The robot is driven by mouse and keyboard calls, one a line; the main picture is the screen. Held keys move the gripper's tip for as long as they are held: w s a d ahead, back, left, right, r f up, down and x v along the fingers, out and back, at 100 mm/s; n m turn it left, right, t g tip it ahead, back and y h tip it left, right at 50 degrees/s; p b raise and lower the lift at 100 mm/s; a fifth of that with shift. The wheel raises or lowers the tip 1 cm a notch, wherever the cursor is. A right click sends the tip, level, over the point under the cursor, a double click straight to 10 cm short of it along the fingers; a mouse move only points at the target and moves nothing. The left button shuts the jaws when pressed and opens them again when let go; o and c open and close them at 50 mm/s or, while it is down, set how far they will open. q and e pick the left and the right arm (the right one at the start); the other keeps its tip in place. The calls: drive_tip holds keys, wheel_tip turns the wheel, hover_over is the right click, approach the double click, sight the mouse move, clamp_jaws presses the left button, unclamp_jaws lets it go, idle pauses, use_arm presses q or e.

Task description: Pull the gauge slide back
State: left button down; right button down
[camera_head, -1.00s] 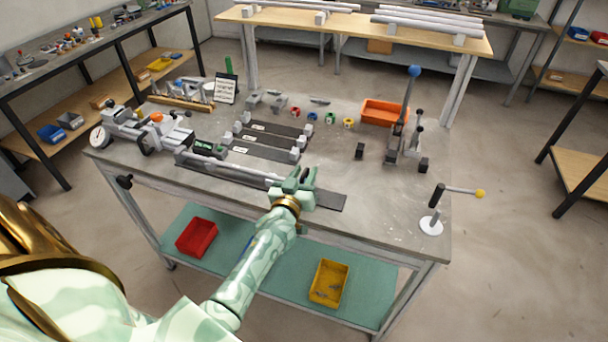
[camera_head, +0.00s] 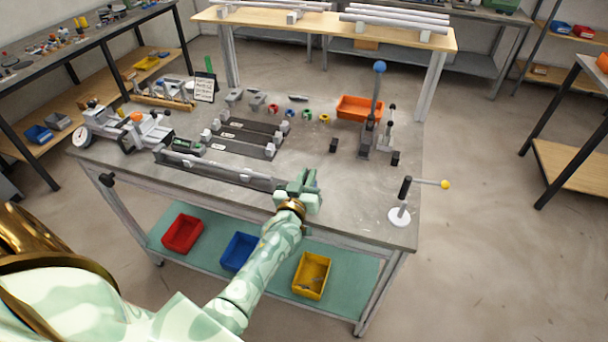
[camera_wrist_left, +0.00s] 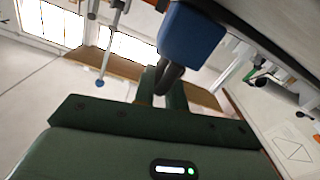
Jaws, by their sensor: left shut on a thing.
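The long gauge fixture (camera_head: 190,162) lies along the front of the grey workbench in the head view, a dark bar with a pale rod on it. My left gripper (camera_head: 304,180) is at its right end, shut on what appears to be the gauge slide; its fingers and hand hide the gripped part there. In the left wrist view, my left gripper's dark green fingers (camera_wrist_left: 163,95) close around a dark curved part, with a blue block (camera_wrist_left: 193,38) beside them; I cannot tell if the block belongs to the slide. My right gripper is not in view.
A dial-gauge unit (camera_head: 120,130) stands at the bench's left end. Dark bars with grey blocks (camera_head: 245,137) lie behind the fixture. An orange tray (camera_head: 358,107), a blue-knobbed lever (camera_head: 379,68) and a yellow-knobbed crank (camera_head: 401,214) stand on the right.

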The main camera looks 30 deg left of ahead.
use_arm(q)
drive_tip(key=c, duration=1.5)
unclamp_jaws()
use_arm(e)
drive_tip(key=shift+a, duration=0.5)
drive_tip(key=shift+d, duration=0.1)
